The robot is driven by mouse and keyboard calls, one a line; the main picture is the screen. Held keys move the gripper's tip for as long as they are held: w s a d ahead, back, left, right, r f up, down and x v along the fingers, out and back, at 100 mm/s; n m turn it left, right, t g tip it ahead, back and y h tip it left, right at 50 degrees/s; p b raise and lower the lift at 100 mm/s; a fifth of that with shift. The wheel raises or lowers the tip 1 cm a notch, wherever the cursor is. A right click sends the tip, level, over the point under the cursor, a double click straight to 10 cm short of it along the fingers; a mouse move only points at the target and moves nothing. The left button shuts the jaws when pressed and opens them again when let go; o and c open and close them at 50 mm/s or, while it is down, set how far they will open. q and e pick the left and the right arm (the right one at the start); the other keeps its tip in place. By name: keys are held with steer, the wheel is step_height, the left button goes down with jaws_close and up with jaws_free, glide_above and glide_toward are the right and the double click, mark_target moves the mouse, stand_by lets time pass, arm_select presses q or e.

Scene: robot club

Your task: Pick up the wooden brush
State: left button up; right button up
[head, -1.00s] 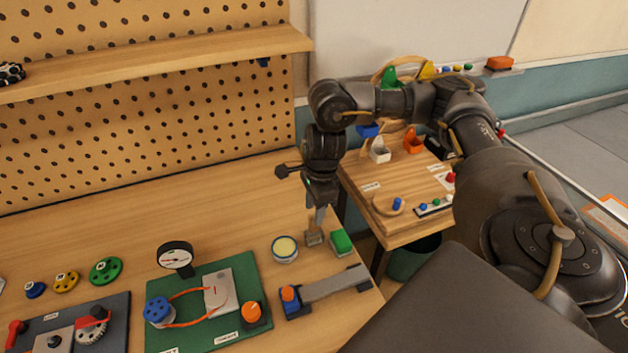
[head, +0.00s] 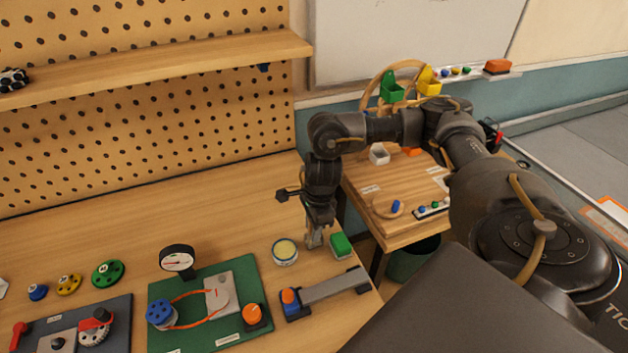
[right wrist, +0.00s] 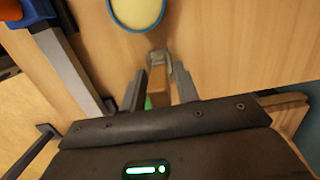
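The wooden brush (right wrist: 158,82) stands on the workbench in the right wrist view, a small brown wooden piece with a greyish end. My right gripper (right wrist: 160,74) points down with one finger on each side of it. The fingers look open, with narrow gaps to the wood. In the head view my right gripper (head: 315,238) is low over the bench between a round yellow-topped tin and a green block, and it mostly hides the brush. My left gripper is in neither view.
The blue-rimmed tin (head: 285,251) is close on the left, the green block (head: 341,245) close on the right. A green board (head: 207,335) with a gauge is front left. A side table (head: 372,180) stands beyond.

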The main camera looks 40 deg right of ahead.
jaws_close()
steer(key=shift+r, duration=0.1)
steer(key=shift+r+b, duration=0.55)
steer(key=r, duration=0.2)
steer(key=shift+s+r, duration=0.2)
steer(key=shift+r, duration=0.2)
steer(key=s+a+r+p, duration=0.2)
steer(key=s+r+p, duration=0.7)
steer(key=s+p, duration=0.4)
steer(key=shift+s, duration=0.2)
